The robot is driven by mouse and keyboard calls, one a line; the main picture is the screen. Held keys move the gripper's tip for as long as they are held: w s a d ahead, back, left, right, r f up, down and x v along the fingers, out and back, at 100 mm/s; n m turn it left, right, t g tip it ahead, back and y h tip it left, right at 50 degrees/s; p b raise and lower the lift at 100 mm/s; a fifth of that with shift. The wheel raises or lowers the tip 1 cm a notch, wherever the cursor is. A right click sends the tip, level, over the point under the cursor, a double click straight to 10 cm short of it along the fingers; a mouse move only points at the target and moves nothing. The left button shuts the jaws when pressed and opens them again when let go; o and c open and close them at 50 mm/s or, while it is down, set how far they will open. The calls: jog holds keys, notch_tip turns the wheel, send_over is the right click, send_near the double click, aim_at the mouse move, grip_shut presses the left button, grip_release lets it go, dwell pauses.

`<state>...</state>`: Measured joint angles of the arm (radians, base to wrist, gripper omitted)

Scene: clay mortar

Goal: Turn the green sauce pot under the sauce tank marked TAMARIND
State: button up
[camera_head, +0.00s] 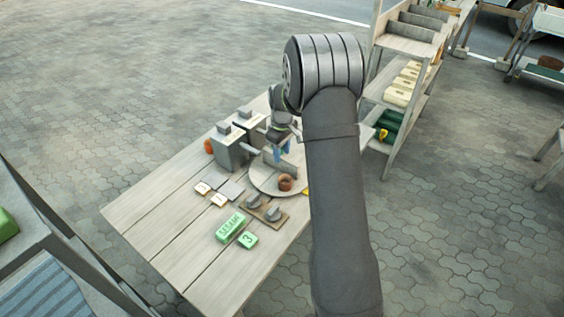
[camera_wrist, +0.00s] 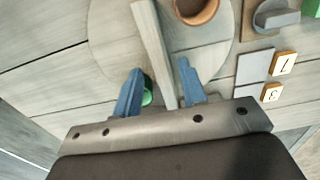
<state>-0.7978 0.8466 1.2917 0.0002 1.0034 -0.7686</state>
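A round pale turntable (camera_head: 262,184) lies on the wooden table, with an upright divider (camera_wrist: 152,40) across it. A brown pot (camera_head: 286,183) stands on it, on one side of the divider; it also shows in the wrist view (camera_wrist: 195,8). A green pot (camera_wrist: 147,92) shows only in part on the other side, mostly hidden by a finger. Two grey sauce tanks (camera_head: 231,153) (camera_head: 251,127) stand at the turntable's back left; I can read no TAMARIND mark. My gripper (camera_wrist: 160,66) is open, its blue fingers on either side of the divider, with gaps visible.
Green blocks reading SESAME (camera_head: 230,228) and 3 (camera_head: 248,240) lie on the near table. Small numbered tiles (camera_head: 218,199) and a board with grey knobs (camera_head: 274,213) lie beside the turntable. A shelf rack (camera_head: 398,95) stands at the right. The table's left part is clear.

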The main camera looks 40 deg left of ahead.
aim_at(282, 157)
notch_tip(282, 157, down, 5)
jog(key=shift+f, duration=0.1)
dwell(0.3)
grip_shut()
